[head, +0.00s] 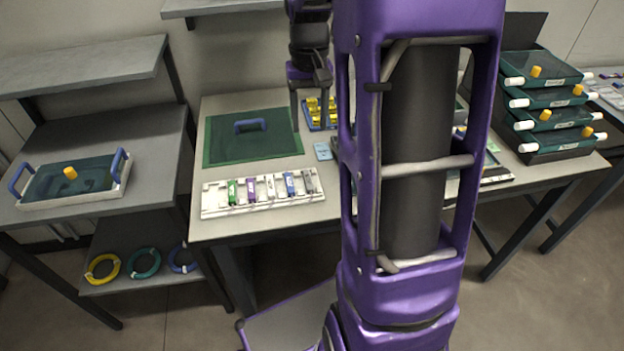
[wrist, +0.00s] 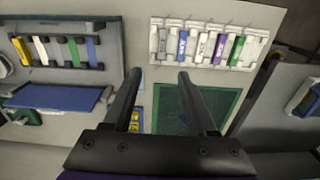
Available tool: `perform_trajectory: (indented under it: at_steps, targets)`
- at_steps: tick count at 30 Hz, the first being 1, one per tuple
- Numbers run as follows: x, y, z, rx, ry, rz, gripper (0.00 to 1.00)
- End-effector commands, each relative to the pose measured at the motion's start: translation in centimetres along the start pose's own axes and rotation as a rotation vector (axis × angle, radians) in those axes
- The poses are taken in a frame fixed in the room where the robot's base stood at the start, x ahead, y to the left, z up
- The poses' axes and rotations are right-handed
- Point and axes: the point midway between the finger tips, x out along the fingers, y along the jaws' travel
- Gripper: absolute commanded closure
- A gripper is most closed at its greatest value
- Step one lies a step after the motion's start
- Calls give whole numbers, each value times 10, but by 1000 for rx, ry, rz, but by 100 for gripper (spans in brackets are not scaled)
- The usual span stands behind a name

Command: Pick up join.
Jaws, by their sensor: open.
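No label reading "join" is legible in either view, so I cannot tell which piece it is. A white rack (head: 263,208) on the middle table holds green (head: 232,192), purple (head: 251,190), white (head: 270,187), blue (head: 290,184) and grey (head: 309,181) pieces in a row. The same rack shows at the top of the wrist view (wrist: 205,66), its labels too small to read. My gripper (head: 309,112) is open and empty above the back of the table. Its fingers (wrist: 158,76) point toward the table between the rack and a second holder.
A green mat (head: 225,150) with a blue handle lies left of my gripper. A blue tray with yellow pieces (head: 314,116) and a pale blue card (head: 323,151) are near it. Stacked dark cases (head: 545,102) stand right. The wrist view shows another holder with coloured pieces (wrist: 65,50).

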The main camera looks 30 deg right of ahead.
Motion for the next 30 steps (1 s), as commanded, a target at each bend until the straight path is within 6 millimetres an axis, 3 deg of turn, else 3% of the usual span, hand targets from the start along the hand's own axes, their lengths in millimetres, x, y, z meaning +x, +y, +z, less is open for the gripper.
perform_trajectory:
  at_steps: [3, 12, 21, 30]
  targets:
    - [29, 0, 1, -1, -6, 0, 43]
    - [91, 0, 2, -3, -5, 1, 43]
    - [115, -1, 1, -3, -3, 1, 43]
    - [157, -4, 3, -3, -3, 1, 43]
